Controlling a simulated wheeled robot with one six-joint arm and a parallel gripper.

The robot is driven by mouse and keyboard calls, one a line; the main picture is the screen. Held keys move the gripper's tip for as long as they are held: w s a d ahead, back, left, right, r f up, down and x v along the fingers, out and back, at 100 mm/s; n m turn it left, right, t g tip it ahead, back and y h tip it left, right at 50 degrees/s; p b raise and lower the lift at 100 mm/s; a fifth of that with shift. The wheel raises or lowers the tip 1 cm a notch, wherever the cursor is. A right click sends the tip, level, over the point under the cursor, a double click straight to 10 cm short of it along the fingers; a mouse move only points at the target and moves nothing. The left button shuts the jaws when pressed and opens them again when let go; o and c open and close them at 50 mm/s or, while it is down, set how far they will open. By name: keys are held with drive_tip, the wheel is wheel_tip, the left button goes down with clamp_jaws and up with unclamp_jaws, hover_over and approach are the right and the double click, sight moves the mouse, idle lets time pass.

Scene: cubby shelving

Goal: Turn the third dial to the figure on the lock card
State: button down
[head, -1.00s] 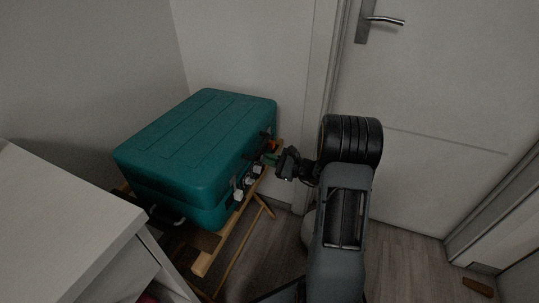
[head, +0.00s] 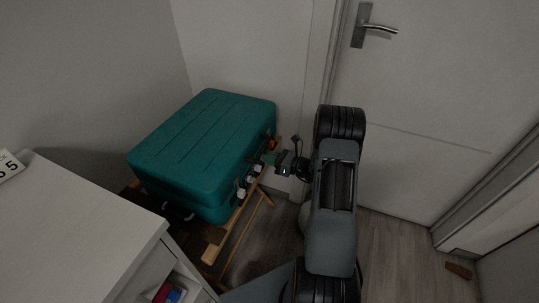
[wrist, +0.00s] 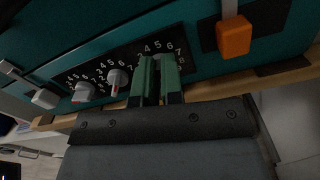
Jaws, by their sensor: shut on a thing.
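The teal case (head: 205,140) lies on a wooden stand, its front with the dials facing right in the head view. My gripper also shows in the head view (head: 271,158). The lock card (head: 9,166) is cut off at the left edge; a 5 is legible, the rest unclear.
An orange latch (wrist: 234,37) is right of the dials and a pale latch (wrist: 45,97) left of them. The wooden stand (head: 218,238) runs below the case. A white cabinet (head: 85,235) is near left, a door (head: 430,110) at right.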

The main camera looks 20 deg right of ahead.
drive_tip(key=shift+m, duration=0.3)
idle(0.4)
drive_tip(key=c, duration=1.3)
unclamp_jaws()
drive_tip(key=shift+o, duration=0.2)
drive_tip(key=p+v, duration=0.2)
drive_tip(key=v, duration=1.2)
drive_tip(key=shift+w, duration=0.1)
